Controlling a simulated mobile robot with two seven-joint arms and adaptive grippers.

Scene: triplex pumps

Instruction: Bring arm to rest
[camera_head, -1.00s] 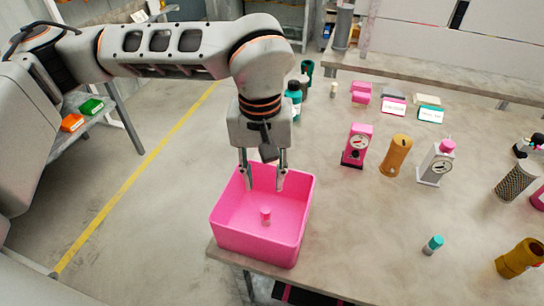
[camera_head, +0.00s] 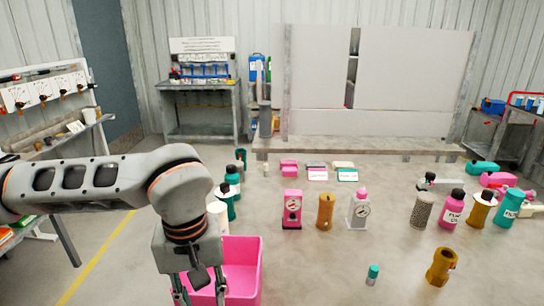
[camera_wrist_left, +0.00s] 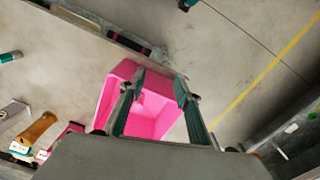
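My left arm comes in from the left in the head view. Its gripper (camera_head: 199,292) points down at the left side of the pink bin (camera_head: 245,262), with its fingers apart and nothing visible between them. The left wrist view shows the two fingers (camera_wrist_left: 158,108) spread over the pink bin (camera_wrist_left: 110,98). A small pinkish thing inside the bin is only faintly visible there. The bin's lower part is cut off in the head view. My right gripper is in neither view.
The table holds a pink gauge unit (camera_head: 292,210), a brown cylinder (camera_head: 325,211), a white gauge unit (camera_head: 358,210) and a teal-capped vial (camera_head: 373,275). Several bottles stand at the right. Dark teal bottles (camera_head: 232,180) stand close to my left arm.

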